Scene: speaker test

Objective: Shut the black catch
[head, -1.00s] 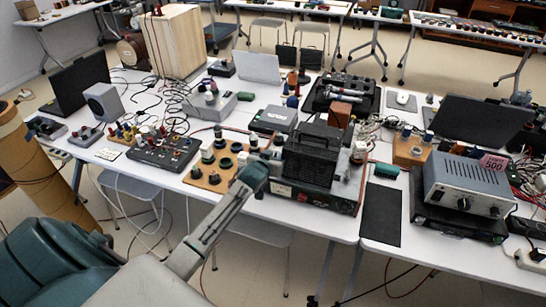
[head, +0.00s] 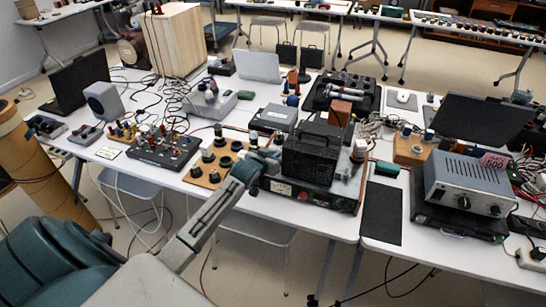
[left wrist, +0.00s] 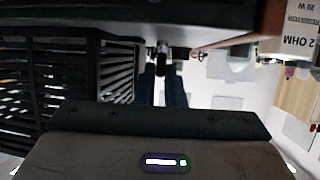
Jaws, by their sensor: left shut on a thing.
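My left gripper (head: 268,158) reaches in from the lower left to the left side of the black slatted box (head: 312,154). In the left wrist view, the slatted box (left wrist: 62,90) fills the left side. The two dark fingers of my left gripper (left wrist: 162,84) point away from the camera. They are closed on a small black part (left wrist: 161,55), which looks like the black catch, under a dark bar across the top. Most of the catch is hidden by the fingers, and I cannot tell its angle. My right gripper is not in view.
The box stands on a dark unit with a lit front panel (head: 302,195). A wooden board with round parts (head: 203,177) lies to its left. A silver power supply (head: 466,184) is at the right. A flat black mat (head: 381,213) lies between.

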